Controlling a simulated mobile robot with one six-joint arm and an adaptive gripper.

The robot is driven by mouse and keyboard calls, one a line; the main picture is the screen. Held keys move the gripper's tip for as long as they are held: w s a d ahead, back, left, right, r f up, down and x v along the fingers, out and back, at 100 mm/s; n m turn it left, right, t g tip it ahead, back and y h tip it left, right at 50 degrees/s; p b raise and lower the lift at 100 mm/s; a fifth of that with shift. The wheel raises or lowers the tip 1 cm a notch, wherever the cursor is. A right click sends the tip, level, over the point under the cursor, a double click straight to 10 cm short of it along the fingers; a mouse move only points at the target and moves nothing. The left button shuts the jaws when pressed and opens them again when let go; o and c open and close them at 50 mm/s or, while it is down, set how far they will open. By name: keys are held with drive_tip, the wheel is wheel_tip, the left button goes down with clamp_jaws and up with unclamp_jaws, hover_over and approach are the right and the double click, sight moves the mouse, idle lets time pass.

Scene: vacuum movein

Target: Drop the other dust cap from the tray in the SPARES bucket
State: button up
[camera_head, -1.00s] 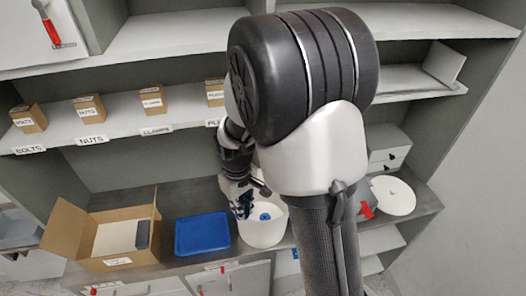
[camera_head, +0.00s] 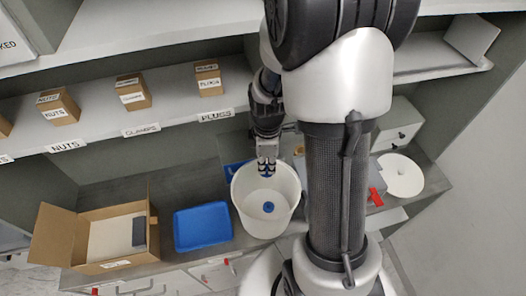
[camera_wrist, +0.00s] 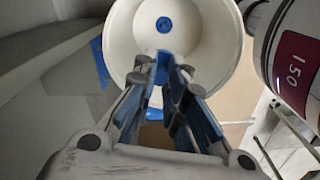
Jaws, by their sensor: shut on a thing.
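The white bucket (camera_head: 249,215) stands on the bench, and its label does not show. One blue dust cap (camera_head: 268,207) lies on its floor; it also shows in the wrist view (camera_wrist: 164,24). My gripper (camera_head: 267,170) points down at the bucket's far rim, above the opening. It is shut on a second blue dust cap (camera_wrist: 155,98), mostly hidden between the fingers in the wrist view. The blue tray (camera_head: 203,227) is left of the bucket and looks empty.
An open cardboard box (camera_head: 112,235) stands left of the tray. A white disc (camera_head: 401,175) and a red item (camera_head: 376,196) lie to the right. A shelf with small labelled boxes (camera_head: 209,78) runs above the bench behind.

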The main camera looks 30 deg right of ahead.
sight(267, 171)
drive_tip(key=shift+s+f+b, duration=0.15)
drive_tip(key=shift+f+b, duration=0.3)
drive_tip(key=shift+f, duration=0.2)
wheel_tip(267, 171, down, 5)
drive_tip(key=b, duration=0.3)
drive_tip(key=shift+a+r+b, duration=0.1)
drive_tip(key=shift+r+b, duration=0.05)
drive_tip(key=shift+b, duration=0.15)
drive_tip(key=o, duration=0.8)
drive_tip(key=shift+r, duration=0.15)
wheel_tip(267, 171, up, 12)
drive_tip(key=shift+f, duration=0.1)
